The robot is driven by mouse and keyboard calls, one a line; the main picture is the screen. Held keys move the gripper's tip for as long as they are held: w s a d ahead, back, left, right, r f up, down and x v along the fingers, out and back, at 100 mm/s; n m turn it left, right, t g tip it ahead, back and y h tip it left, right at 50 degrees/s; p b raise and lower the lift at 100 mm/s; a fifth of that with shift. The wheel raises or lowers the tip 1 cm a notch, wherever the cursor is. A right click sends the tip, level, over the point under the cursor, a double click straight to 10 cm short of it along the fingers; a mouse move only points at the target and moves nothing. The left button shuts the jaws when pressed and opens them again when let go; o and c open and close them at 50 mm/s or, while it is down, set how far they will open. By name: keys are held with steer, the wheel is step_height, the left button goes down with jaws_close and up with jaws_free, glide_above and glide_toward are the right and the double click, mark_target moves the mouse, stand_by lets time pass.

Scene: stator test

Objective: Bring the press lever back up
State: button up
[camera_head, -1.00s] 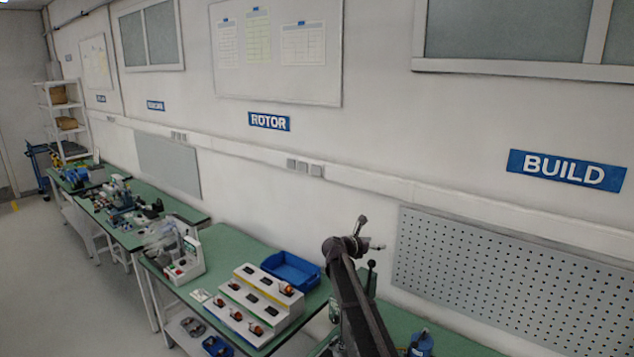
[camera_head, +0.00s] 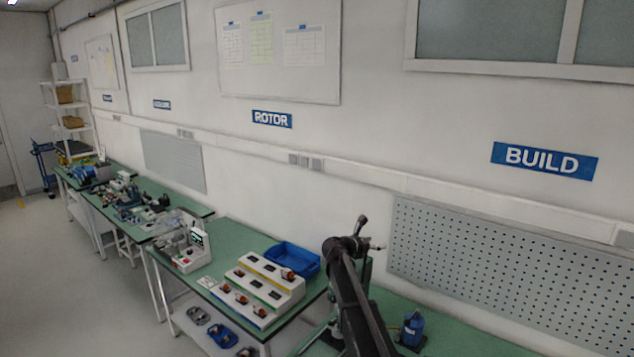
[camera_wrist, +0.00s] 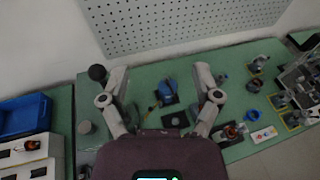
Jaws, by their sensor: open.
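My gripper (camera_head: 366,236) is raised above the build bench in the head view. In the wrist view its two grey fingers (camera_wrist: 160,80) are spread wide with nothing between them. A dark round knob (camera_wrist: 97,72) shows beside the left fingertip in the wrist view; it looks like the end of the press lever, but I cannot tell if it touches the finger. Green parts of the press (camera_head: 366,272) show behind my arm in the head view. Most of the press is hidden by my arm, and the lever's angle cannot be told.
A blue bottle-like part (camera_head: 412,328) stands on the bench right of my arm. A blue bin (camera_head: 293,260) and a white stepped rack (camera_head: 262,287) with small parts stand on the left bench. A perforated panel (camera_head: 500,270) lines the wall behind.

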steer(key=s+d+f+m+g+y+b, duration=0.25)
steer(key=s+f+m+b, duration=0.35)
steer(key=s+f, duration=0.45)
steer(key=s+d+f+m+g+y+b, duration=0.1)
steer(key=s+f+m+g+y+b, duration=0.15)
steer(key=s+f+m+b, duration=0.65)
steer(key=s+a+f+m+g+y+b, duration=0.2)
steer(key=s+f+m+b, duration=0.3)
steer(key=s+f, duration=0.5)
steer(key=s+a+f+m+g+y+b, duration=0.2)
steer(key=s+f+m+y+b, duration=0.3)
steer(key=s+f, duration=0.5)
steer(key=s+a, duration=0.1)
steer(key=s, duration=0.2)
steer(key=shift+s+a+m, duration=0.3)
steer(key=shift+a, duration=0.1)
